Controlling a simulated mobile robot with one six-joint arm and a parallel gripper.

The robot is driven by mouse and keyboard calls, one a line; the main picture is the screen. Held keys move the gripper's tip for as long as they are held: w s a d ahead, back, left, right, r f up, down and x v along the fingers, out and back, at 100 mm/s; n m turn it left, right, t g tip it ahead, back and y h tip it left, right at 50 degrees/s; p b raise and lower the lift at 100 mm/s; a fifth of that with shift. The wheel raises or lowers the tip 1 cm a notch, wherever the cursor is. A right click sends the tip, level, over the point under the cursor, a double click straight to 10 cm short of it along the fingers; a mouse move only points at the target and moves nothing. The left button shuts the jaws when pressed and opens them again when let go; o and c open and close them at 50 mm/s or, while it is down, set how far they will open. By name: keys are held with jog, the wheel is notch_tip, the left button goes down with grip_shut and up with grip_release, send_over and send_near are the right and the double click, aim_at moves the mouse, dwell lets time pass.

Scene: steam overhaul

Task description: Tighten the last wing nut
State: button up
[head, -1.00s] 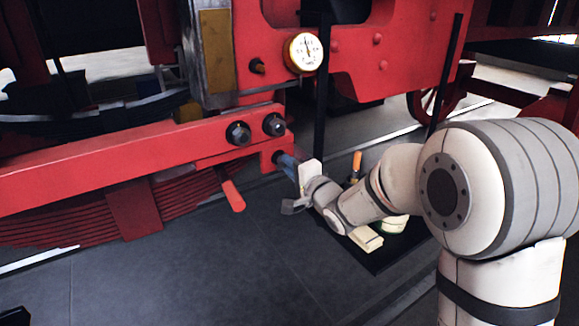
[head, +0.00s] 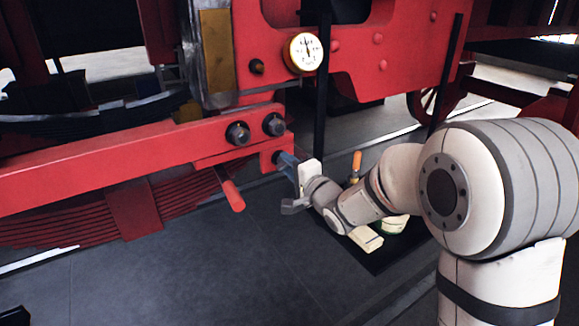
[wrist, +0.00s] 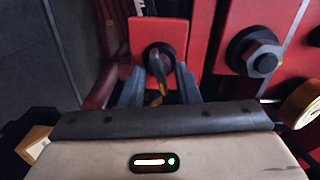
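The dark wing nut (wrist: 160,64) sits on a red plate (wrist: 141,35) in the wrist view. My gripper (wrist: 160,78) reaches toward the plate, with one blue-grey finger on each side of the wing nut. Gaps show between the fingers and the nut, so the gripper looks open around it. In the head view my gripper (head: 284,161) is at the small red block (head: 268,156) under the end of the red beam (head: 120,152). The wing nut is hard to make out there behind the fingers.
Two large dark nuts (head: 238,133) are on the beam just above. A red handle (head: 232,195) sticks out below. A round gauge (head: 303,52) is higher up. A black mat (head: 385,258) on the floor holds a pale block (head: 366,239), a tin (head: 393,225) and an orange-handled tool (head: 356,162).

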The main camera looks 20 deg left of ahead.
jog(key=b+v, duration=0.1)
jog(key=v, duration=0.6)
jog(key=shift+s+d, duration=0.25)
jog(key=shift+d, duration=0.05)
jog(key=shift+o, duration=0.3)
